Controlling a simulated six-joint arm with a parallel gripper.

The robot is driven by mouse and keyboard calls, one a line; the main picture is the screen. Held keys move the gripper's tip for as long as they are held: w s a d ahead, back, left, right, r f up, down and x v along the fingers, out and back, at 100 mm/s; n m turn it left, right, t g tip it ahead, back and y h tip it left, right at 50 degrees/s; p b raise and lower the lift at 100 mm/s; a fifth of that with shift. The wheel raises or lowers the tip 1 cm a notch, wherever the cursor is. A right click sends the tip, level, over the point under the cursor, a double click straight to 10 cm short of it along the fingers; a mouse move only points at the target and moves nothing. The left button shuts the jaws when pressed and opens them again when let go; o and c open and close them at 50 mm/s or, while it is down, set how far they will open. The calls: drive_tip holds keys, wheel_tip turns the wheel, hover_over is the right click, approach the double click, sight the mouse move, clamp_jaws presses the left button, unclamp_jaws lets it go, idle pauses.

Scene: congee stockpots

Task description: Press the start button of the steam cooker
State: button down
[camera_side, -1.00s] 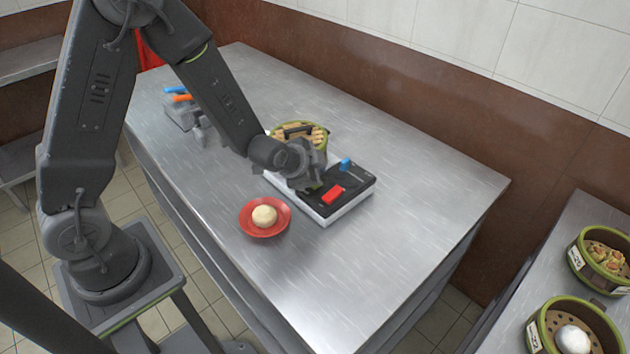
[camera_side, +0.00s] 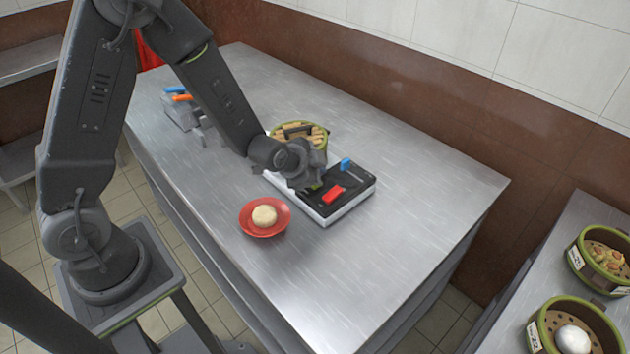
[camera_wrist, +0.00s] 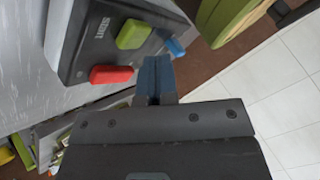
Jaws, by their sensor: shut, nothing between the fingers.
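The steam cooker's control panel is a black slab on a white base (camera_side: 345,207), on the steel table. It carries a red button (camera_side: 333,194), a blue knob (camera_side: 346,164) and a green button, mostly hidden by my gripper in the side view. My gripper (camera_wrist: 155,82) is shut and empty, pointing at the panel close to the green button. I cannot tell whether it touches.
A green-rimmed steamer basket (camera_side: 317,150) of tan rolls stands behind the panel. A red plate (camera_side: 248,228) with a pale bun (camera_side: 264,215) lies in front. Two baskets (camera_side: 577,255) (camera_side: 540,325) sit on the right counter. The table's right part is clear.

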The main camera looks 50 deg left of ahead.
idle(0.3)
drive_tip(key=shift+f, duration=0.4)
drive_tip(key=shift+f, duration=0.45)
idle(0.6)
drive_tip(key=shift+r, duration=0.85)
drive_tip(key=shift+r, duration=2.55)
